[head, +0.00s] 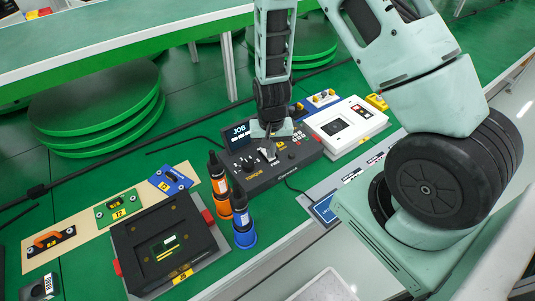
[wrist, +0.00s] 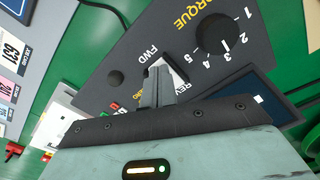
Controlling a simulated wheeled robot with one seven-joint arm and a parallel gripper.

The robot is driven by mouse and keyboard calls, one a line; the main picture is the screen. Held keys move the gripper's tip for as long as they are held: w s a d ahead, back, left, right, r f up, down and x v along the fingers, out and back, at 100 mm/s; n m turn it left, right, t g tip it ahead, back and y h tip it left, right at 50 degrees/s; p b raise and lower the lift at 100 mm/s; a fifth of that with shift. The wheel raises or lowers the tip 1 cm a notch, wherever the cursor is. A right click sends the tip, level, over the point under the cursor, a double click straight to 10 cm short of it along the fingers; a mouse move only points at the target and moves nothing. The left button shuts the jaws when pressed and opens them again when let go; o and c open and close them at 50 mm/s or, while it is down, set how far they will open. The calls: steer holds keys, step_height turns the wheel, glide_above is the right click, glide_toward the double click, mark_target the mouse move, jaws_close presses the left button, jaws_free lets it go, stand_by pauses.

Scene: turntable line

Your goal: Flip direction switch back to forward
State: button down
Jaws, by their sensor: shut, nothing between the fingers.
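The dark control box (head: 299,153) stands on the green bench in the head view. Its grey panel (wrist: 135,50) fills much of the wrist view, with FWD and REV labels and a torque knob (wrist: 212,34) numbered beside it. My gripper (head: 268,153) is over the middle of the box. In the wrist view my gripper (wrist: 158,76) is shut, with its fingertips at the direction switch between FWD and REV. A pale piece shows just beyond the fingertips. The fingers hide most of the switch, so I cannot tell its position or whether they touch it.
Orange (head: 219,187) and blue (head: 243,219) bottle-like tools stand left of the box. A black tray fixture (head: 133,233) lies at the lower left. A white unit (head: 347,123) sits right of the box. Small red and green buttons (wrist: 113,106) are near the fingers.

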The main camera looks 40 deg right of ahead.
steer(key=shift+r, duration=0.15)
step_height(320, 180, up, 7)
steer(key=p, duration=0.5)
steer(key=shift+p, duration=0.4)
steer(key=s+a+r+n+y+b, duration=0.1)
steer(key=s+a+r+n, duration=0.2)
steer(key=a+r, duration=0.35)
steer(key=s+a+r+n+y, duration=0.1)
steer(key=s+a+r+n, duration=0.2)
steer(key=a+r, duration=0.35)
steer(key=s+a+r+n, duration=0.2)
steer(key=s+r+n, duration=0.2)
steer(key=s, duration=0.3)
steer(key=s+a+r+n+h+b, duration=0.1)
steer(key=s+a+r+n, duration=0.2)
steer(key=s, duration=0.3)
steer(key=shift+s+r+n, duration=0.4)
steer(key=shift+r, duration=0.35)
steer(key=shift+a, duration=0.1)
